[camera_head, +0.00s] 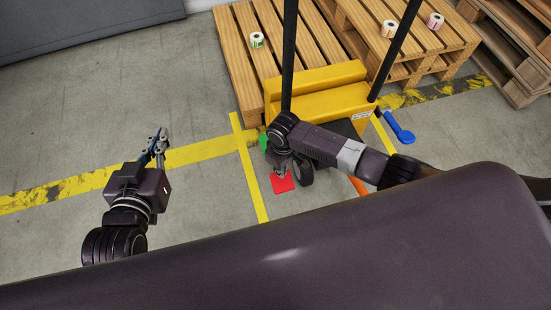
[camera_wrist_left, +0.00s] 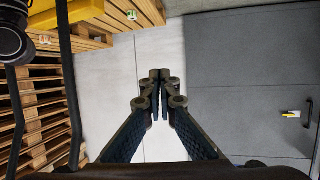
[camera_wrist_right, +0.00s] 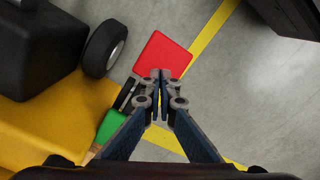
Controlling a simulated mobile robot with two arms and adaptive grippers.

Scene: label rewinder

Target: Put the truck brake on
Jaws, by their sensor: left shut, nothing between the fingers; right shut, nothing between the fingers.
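The yellow pallet truck (camera_head: 325,92) stands right of centre with black handle bars rising from it. A flat red pedal (camera_head: 283,183) juts out low by its black wheel (camera_head: 303,172). A green pedal (camera_head: 264,143) is beside it, and a blue pedal (camera_head: 400,130) is on the truck's right side. My right gripper (camera_head: 281,172) is shut and empty at the red pedal. In the right wrist view its tips (camera_wrist_right: 160,76) overlap the near edge of the red pedal (camera_wrist_right: 165,52); I cannot tell whether they touch. My left gripper (camera_head: 158,141) is shut and empty, away from the truck.
Wooden pallets (camera_head: 243,60) stand behind the truck, with label rolls (camera_head: 257,40) on them. Yellow lines (camera_head: 190,153) mark the grey floor. A dark grey panel (camera_head: 90,22) is at the upper left. The floor around my left gripper is clear.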

